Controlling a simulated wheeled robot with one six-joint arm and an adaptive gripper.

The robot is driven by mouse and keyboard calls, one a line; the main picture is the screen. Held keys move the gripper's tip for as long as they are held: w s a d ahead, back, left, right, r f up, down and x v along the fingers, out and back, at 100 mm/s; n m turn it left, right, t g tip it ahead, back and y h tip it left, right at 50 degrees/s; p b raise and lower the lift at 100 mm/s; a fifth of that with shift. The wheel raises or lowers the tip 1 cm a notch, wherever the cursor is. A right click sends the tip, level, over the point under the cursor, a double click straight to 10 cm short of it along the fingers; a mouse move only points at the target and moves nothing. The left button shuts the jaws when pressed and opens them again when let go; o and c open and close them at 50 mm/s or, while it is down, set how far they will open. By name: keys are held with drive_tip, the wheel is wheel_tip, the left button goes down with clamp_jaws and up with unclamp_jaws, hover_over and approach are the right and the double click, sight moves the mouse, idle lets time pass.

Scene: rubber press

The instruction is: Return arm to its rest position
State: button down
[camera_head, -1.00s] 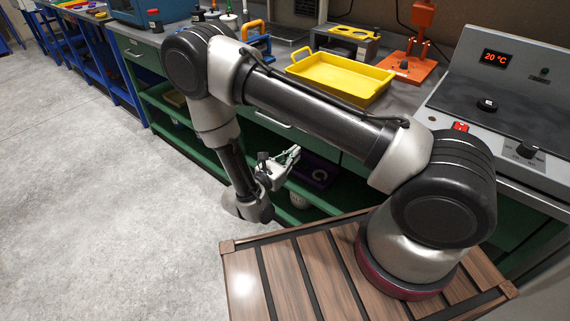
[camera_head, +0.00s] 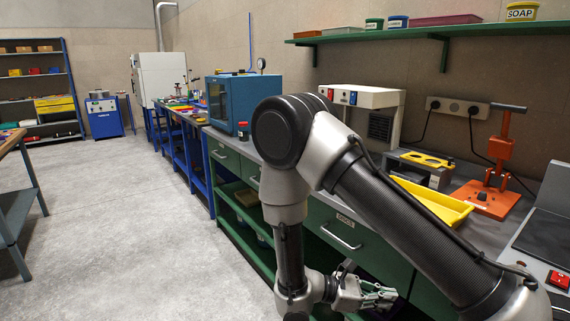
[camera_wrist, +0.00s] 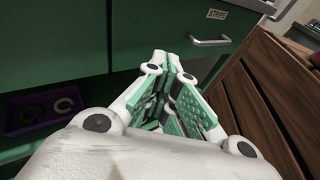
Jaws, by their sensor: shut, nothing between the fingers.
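My arm is folded, its elbow up in front of the green bench and its forearm hanging down, in the head view. My gripper (camera_head: 378,297) is at the lower middle of that view, low beside the green drawers (camera_head: 340,233), and holds nothing. In the wrist view my gripper (camera_wrist: 168,62) has its green-padded fingers closed together at the tips, pointing toward the drawer fronts. A wooden slatted surface (camera_wrist: 262,95) lies to its right there.
A yellow tray (camera_head: 440,200) and an orange press (camera_head: 497,165) stand on the bench top. A blue machine (camera_head: 237,103) stands further left. A purple bin (camera_wrist: 38,115) sits on the lower shelf. The grey floor (camera_head: 130,220) at left is clear.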

drive_tip(key=s+d+r+m+t+y, duration=0.1)
drive_tip(key=s+d+r+m+y, duration=0.2)
drive_tip(key=r, duration=0.7)
drive_tip(key=s+d+r+m+t+y, duration=0.2)
drive_tip(key=s+d+r+m+y, duration=0.2)
drive_tip(key=r+m+y, duration=0.3)
drive_tip(key=s+d+r+m+t+y, duration=0.1)
drive_tip(key=s+d+r+m+y, duration=0.3)
drive_tip(key=r, duration=0.9)
drive_tip(key=m+y, duration=0.1)
drive_tip(key=m, duration=0.2)
drive_tip(key=shift+s+d+r+m, duration=0.2)
drive_tip(key=shift+s+r+m, duration=0.15)
drive_tip(key=shift+r+m, duration=0.05)
drive_tip(key=shift+d, duration=0.15)
